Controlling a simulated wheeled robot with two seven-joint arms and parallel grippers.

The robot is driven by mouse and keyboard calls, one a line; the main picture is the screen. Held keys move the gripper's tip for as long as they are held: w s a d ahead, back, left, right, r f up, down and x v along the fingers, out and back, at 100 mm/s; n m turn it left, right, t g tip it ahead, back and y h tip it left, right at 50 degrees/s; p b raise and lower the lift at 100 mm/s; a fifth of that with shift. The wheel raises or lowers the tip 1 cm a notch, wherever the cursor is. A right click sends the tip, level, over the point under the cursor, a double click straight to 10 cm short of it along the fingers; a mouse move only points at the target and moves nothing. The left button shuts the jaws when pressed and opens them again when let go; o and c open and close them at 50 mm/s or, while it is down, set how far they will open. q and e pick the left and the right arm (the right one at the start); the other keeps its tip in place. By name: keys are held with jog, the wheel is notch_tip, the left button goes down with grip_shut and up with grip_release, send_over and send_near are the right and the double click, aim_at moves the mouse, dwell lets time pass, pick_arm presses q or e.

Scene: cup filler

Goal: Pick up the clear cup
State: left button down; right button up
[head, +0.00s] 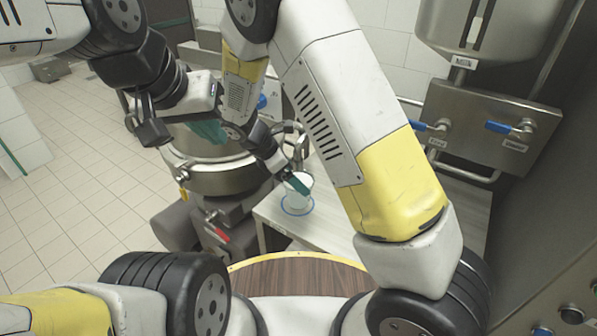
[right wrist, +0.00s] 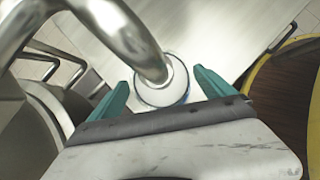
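The clear cup (head: 300,202) looks whitish and stands upright on the light table, inside a blue ring mark. In the right wrist view the cup (right wrist: 164,92) is below the curved metal spout, which hides part of it. My right gripper (right wrist: 162,82) is open, with a teal finger on each side of the cup and a visible gap to each. In the head view one teal finger of the right gripper (head: 296,184) overlaps the cup. My left gripper (head: 208,131) is away from the cup, above a steel vessel; its finger gap does not show clearly.
The metal spout (right wrist: 130,35) hangs close over the cup and the right gripper. A steel vessel (head: 205,178) stands left of the table (head: 318,225). A tank panel with blue-handled valves (head: 497,127) is at the right. A round wooden top (head: 300,275) is in front.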

jog(key=c, duration=1.6)
jog(key=shift+r, duration=0.1)
jog(key=shift+c, duration=0.2)
